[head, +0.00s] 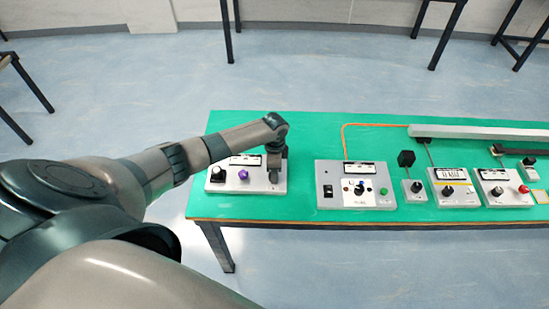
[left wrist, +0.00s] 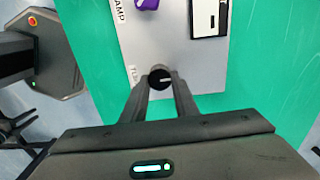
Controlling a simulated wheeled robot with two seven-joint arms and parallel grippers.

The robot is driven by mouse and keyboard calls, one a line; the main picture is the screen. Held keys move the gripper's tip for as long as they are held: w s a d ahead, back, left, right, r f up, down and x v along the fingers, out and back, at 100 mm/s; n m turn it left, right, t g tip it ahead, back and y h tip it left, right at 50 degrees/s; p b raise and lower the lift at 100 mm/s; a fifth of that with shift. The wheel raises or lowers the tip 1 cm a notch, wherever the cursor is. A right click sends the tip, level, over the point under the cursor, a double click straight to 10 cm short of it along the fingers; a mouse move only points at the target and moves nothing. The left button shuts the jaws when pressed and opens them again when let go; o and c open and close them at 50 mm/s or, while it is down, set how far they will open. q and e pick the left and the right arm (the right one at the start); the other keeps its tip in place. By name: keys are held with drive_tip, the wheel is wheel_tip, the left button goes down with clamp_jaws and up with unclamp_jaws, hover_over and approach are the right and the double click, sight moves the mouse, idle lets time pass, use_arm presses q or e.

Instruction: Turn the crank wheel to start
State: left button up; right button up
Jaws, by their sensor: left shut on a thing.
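My left gripper (head: 275,170) reaches down onto the right end of the leftmost grey control panel (head: 238,186). In the left wrist view its two fingers (left wrist: 160,92) are shut on a small black round knob (left wrist: 160,75) with a pale mark on its top. The fingers hide this knob in the head view. A purple knob (head: 243,174) sits to the left on the same panel and shows at the top edge of the left wrist view (left wrist: 147,4). A black knob (head: 219,173) is at the panel's left end. I cannot make out a clear crank wheel. My right gripper is not in view.
The panel lies on a green-topped table (head: 300,150). To its right stand a larger grey panel (head: 328,200) with several small controls, a black lever box (head: 406,158) and more panels. A long grey bar (head: 480,132) runs behind them. Bare green surface separates the first two panels.

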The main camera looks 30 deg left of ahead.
use_arm(q)
drive_tip(key=shift+w+a+r, duration=0.1)
drive_tip(key=o, duration=1.1)
drive_tip(key=shift+c, duration=0.2)
wheel_tip(320, 180, up, 17)
drive_tip(key=b, duration=0.4)
drive_tip(key=shift+r+b, duration=0.15)
drive_tip(key=shift+b, duration=0.2)
